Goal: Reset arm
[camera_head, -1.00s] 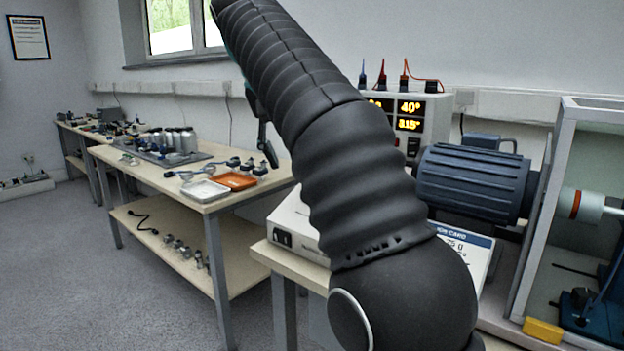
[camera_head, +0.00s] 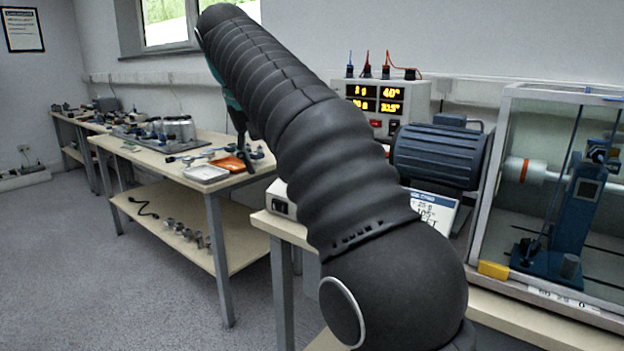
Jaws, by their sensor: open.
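My arm, in a black ribbed sleeve, rises from the bottom right and leans up and to the left across the middle of the head view. Behind its upper end, a teal part and a dark slim part of my gripper (camera_head: 241,140) show, hanging downward.
A long bench (camera_head: 213,191) on the left holds a white tray (camera_head: 206,173), an orange tray (camera_head: 232,163) and small parts. To the right stand a display unit (camera_head: 388,105), a blue motor (camera_head: 440,152) and a glass-walled enclosure (camera_head: 500,200). Open floor (camera_head: 90,270) lies at left.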

